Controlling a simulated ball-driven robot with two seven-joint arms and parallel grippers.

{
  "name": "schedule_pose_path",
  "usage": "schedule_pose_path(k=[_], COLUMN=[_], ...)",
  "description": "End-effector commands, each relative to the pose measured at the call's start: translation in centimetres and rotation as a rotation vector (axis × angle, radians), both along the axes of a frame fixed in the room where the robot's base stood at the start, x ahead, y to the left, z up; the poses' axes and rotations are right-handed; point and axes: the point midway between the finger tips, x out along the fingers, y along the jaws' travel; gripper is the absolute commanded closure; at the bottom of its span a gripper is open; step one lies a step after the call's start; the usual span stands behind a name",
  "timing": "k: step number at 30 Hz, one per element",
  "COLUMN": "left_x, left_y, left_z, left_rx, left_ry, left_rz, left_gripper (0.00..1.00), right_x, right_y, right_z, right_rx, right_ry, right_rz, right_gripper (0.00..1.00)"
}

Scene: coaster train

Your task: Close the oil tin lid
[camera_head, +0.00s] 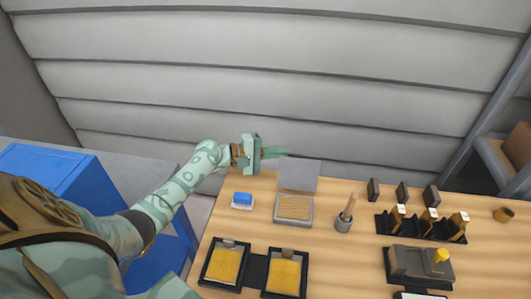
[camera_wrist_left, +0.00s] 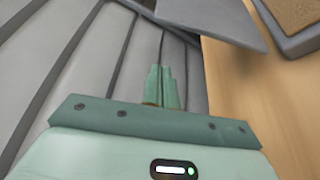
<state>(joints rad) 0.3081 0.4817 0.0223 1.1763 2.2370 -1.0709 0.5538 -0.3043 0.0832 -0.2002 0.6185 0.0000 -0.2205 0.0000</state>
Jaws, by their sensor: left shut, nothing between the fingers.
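The oil tin (camera_head: 293,209) is a grey box with a tan, ridged inside, near the back edge of the table. Its grey lid (camera_head: 299,174) stands open, upright at the tin's back. In the left wrist view the lid (camera_wrist_left: 222,18) shows at the top, with a corner of the tin (camera_wrist_left: 296,40) at the top right. My left gripper (camera_head: 284,152) is shut and empty, just behind and above the lid's upper left corner. Its closed fingers also show in the left wrist view (camera_wrist_left: 161,87), apart from the lid there. My right gripper is not in view.
A blue block on a white dish (camera_head: 242,208) sits left of the tin. A grey cup with a wooden-handled tool (camera_head: 343,224) stands to the right. Two yellow pads in black trays (camera_head: 225,265) lie in front. A black rack (camera_head: 445,234) is farther right. A grey panelled wall (camera_head: 300,100) rises behind.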

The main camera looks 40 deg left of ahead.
Motion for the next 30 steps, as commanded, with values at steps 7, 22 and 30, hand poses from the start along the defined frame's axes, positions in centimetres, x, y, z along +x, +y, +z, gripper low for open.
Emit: schedule_pose_path(k=[7,22,30], left_x=[2.0,-0.4,-0.2], left_y=[-3.1,-4.5,-4.5], left_z=[0.2,0.7,0.6], left_rx=[0.000,0.001,0.005], left_ry=[0.002,0.001,-0.008], left_rz=[0.000,0.001,0.000], left_gripper=[1.00,1.00,1.00], right_x=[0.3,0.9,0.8], right_y=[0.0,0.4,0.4], right_z=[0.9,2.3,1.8], right_rx=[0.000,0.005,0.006], right_ry=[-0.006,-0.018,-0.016], right_rz=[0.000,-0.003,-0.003], right_gripper=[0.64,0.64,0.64])
